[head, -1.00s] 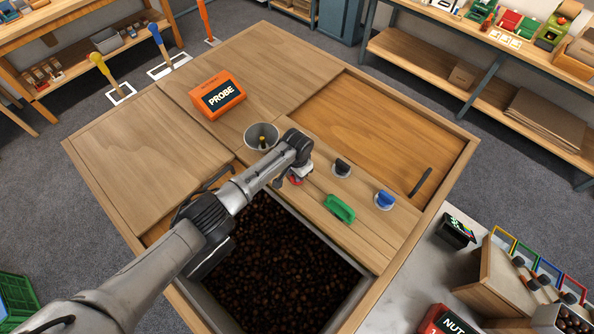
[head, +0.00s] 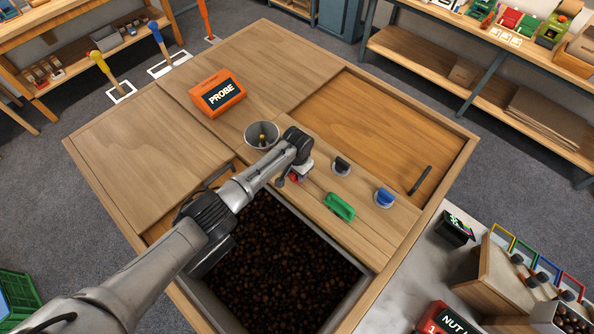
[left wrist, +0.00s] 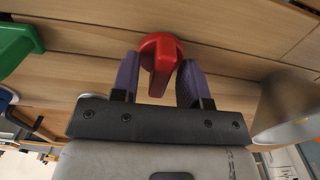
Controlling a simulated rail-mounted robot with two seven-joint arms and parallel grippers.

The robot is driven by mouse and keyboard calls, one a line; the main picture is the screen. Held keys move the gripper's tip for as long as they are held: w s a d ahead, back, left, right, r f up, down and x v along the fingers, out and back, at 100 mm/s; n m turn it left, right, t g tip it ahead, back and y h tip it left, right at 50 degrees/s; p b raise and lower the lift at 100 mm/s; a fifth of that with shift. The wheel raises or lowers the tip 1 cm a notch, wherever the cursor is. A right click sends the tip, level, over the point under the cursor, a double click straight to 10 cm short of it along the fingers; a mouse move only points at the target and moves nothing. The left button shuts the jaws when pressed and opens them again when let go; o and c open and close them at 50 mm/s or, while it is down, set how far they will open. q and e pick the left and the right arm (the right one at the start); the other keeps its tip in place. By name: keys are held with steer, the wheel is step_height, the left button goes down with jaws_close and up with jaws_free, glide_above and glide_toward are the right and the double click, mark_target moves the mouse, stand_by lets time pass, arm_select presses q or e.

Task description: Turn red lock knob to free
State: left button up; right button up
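The red lock knob (head: 294,178) sits on the wooden ledge, mostly hidden in the head view by my left gripper (head: 291,176). In the left wrist view the red knob (left wrist: 162,62) has a raised grip bar. My left gripper (left wrist: 160,82) has its two purple fingers spread on either side of this bar. A gap shows between the left-hand finger and the bar. The right-hand finger is closer, and I cannot tell whether it touches. My right gripper is not in view.
Near the red knob are a black knob (head: 341,166), a blue knob (head: 384,197), a green handle (head: 340,206) and a metal cup (head: 262,135). An orange PROBE box (head: 218,94) lies behind. A bin of chestnuts (head: 280,265) is open in front.

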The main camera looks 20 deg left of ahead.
arm_select(q)
steer(key=shift+r, duration=0.2)
step_height(320, 180, up, 13)
steer(key=shift+r, duration=0.2)
stand_by(0.4)
stand_by(0.5)
